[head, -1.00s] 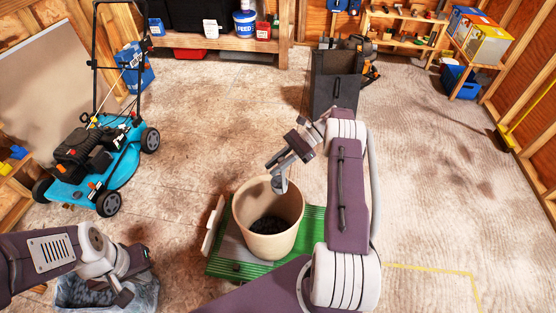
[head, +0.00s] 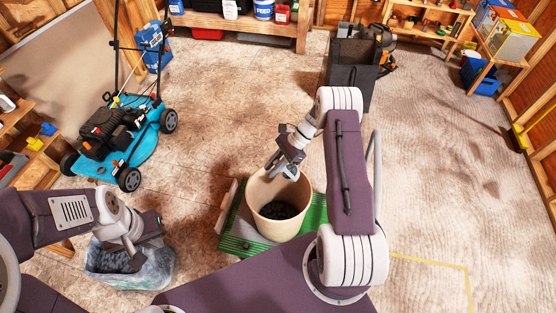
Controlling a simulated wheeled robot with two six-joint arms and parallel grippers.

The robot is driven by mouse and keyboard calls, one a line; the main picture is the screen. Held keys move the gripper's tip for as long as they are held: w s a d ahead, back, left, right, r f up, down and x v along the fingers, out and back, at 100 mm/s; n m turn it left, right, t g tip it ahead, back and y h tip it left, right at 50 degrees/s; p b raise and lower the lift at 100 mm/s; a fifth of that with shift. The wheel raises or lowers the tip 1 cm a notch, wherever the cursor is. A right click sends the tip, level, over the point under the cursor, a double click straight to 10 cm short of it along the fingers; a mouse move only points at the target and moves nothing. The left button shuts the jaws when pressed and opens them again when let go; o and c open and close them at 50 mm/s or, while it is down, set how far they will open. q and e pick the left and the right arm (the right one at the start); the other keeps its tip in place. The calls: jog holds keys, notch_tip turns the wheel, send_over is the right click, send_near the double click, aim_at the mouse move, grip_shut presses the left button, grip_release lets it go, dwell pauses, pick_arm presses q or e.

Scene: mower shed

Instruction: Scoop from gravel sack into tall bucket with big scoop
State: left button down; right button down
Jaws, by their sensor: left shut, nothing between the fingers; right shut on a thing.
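The tall beige bucket (head: 262,222) stands upright with dark gravel (head: 279,210) inside. My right gripper (head: 286,168) is above the bucket's back rim, shut on a grey tool that looks like the big scoop (head: 290,173). The scoop is mostly hidden by the gripper, so its fill cannot be told. The gravel sack (head: 151,275), a pale translucent bag, is at the lower left with dark gravel in it. My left gripper (head: 131,246) is shut and empty above the sack and hides part of its opening.
The bucket stands on a green and grey platform (head: 241,247). A turquoise mower (head: 142,148) is at the left. A black bin (head: 352,78) stands behind the bucket. A wooden shelf (head: 240,27) lines the back. The floor right of my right arm is open.

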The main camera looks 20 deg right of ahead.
jog(key=shift+a+r+h+p, duration=0.25)
jog(key=shift+a+h+p, duration=0.05)
jog(key=shift+a+p, duration=0.15)
jog(key=a+f+h+b, duration=0.2)
jog(key=f+h+b, duration=0.3)
jog(key=f+b, duration=0.1)
jog(key=a+f+h+b, duration=0.3)
jog(key=f+h+b, duration=0.3)
jog(key=f, duration=0.1)
jog(key=a+f+h+b, duration=0.3)
jog(key=f+h+b, duration=0.2)
jog(key=f+b, duration=0.1)
jog(key=shift+s+a+f+t, duration=0.15)
jog(key=shift+s+f+t, duration=0.05)
jog(key=shift+f+t, duration=0.15)
jog(key=shift+f+h+b, duration=0.25)
jog(key=shift+h+b, duration=0.35)
jog(key=shift+b, duration=0.7)
dwell(0.3)
dwell(1.0)
